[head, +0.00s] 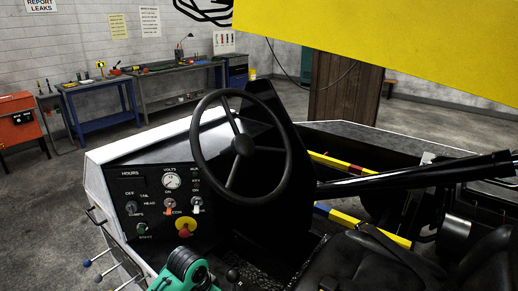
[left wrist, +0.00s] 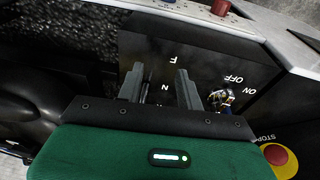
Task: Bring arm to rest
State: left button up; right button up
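My left gripper (left wrist: 160,72) is in the left wrist view with its two grey fingers apart, over a black panel lettered F and N. A thin dark piece stands between the fingers; I cannot tell whether they touch it. A key-like switch (left wrist: 221,98) sits beside the right finger, near the ON and OFF lettering. In the head view my green left arm (head: 186,268) shows at the bottom, below the dashboard (head: 150,192); its fingers are hidden there. My right gripper is not in view.
The steering wheel (head: 201,165) rises close above my left arm. A red stop button on yellow (head: 184,231) is just above it; a black knob (head: 233,274) stands to its right. The black seat (head: 360,262) is at lower right. A yellow panel (head: 400,45) hangs overhead.

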pick_arm(q)
jog(key=s+a+f+n+t, duration=0.1)
jog(key=s+f, duration=0.1)
jog(key=s, duration=0.5)
jog(key=s+a+f+n, duration=0.1)
jog(key=s+f+n, duration=0.1)
jog(key=s, duration=0.5)
jog(key=s+a+r+n+t+y, duration=0.1)
jog(key=s+a+r+n+y, duration=0.1)
jog(key=s+a, duration=0.8)
notch_tip(320, 180, down, 31)
jog(key=s+d+g, duration=0.1)
jog(key=s+d, duration=0.1)
jog(key=s, duration=0.1)
jog(key=s+a+f+g, duration=0.1)
jog(key=s+a+f, duration=0.2)
jog(key=s+f, duration=1.5)
jog(key=shift+s+a+f, duration=0.15)
jog(key=shift+s+f, duration=0.15)
jog(key=shift+f, duration=0.5)
